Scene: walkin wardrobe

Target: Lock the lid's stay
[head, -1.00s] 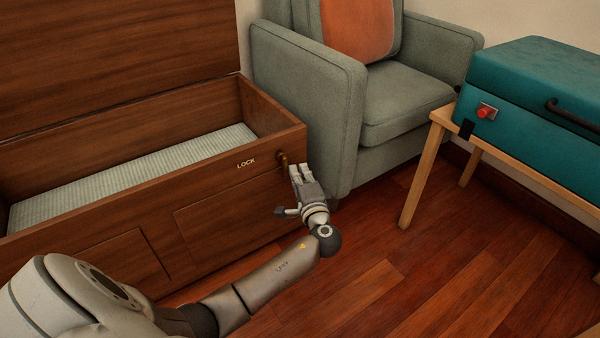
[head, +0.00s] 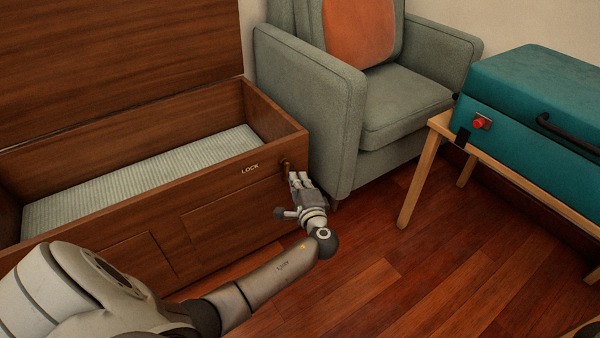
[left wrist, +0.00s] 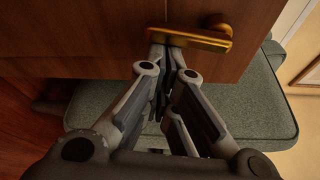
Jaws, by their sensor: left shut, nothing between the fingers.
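The wooden chest (head: 120,222) stands at the left with its lid (head: 110,50) raised at the back. The word LOCK (head: 250,169) is on its front, near the right end. Right of that word is a small brass lever (head: 287,164). In the left wrist view the brass lever (left wrist: 190,39) lies crosswise just beyond my fingertips, its pivot end to the right. My left gripper (head: 299,176) is shut and empty, its tips close against the lever; I cannot tell whether they touch. The stay itself is not visible. My right gripper is not in view.
A grey-green armchair (head: 350,115) with an orange cushion (head: 358,32) stands close to the chest's right end. A teal case (head: 540,100) with a red button sits on a wooden stand (head: 424,170) at the right. The floor (head: 370,260) between is clear.

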